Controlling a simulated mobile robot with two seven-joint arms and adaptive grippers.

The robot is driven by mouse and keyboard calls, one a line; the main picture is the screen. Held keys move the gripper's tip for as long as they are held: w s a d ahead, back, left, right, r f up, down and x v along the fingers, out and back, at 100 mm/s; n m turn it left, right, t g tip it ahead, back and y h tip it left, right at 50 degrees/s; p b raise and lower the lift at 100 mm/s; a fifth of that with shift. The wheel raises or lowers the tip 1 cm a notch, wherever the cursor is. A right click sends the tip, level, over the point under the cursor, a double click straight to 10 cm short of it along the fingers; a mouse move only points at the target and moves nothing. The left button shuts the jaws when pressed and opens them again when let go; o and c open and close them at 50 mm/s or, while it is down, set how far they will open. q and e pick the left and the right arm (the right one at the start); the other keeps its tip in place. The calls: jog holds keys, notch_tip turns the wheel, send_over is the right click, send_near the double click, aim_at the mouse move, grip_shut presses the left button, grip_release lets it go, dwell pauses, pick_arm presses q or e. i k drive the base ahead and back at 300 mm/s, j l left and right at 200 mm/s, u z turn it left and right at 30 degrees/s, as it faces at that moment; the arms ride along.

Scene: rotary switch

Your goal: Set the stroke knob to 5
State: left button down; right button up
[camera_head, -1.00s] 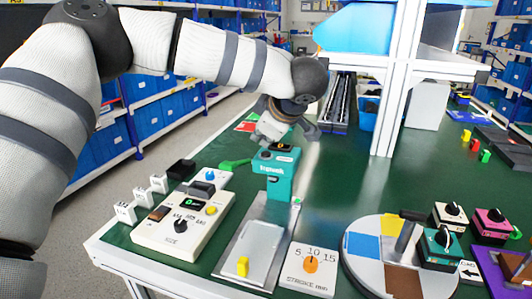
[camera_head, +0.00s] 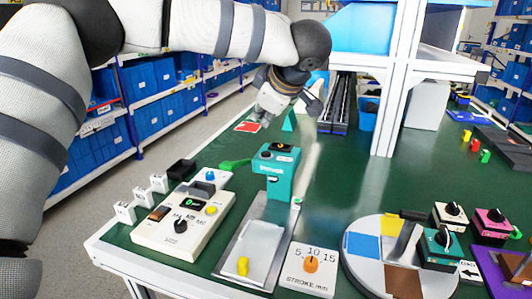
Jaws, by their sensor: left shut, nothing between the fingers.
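The stroke knob (camera_head: 311,264) is orange and sits on a white plate (camera_head: 312,286) marked 5, 10, 15 and "STROKE mm", near the front edge of the table. Its pointer seems to face up towards 10, though it is small. My left gripper (camera_head: 266,109) is shut and empty. It hangs behind and above the teal press unit (camera_head: 279,176), far back from the knob and not touching it. My right gripper is not in view.
A white control box (camera_head: 165,240) with a black knob stands left of the press. A round turntable (camera_head: 358,275) with coloured sectors is right of the stroke plate. A white post (camera_head: 390,110) rises behind. Green table is clear in the middle.

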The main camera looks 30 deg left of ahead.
aim_at(310, 264)
jog(key=k, duration=1)
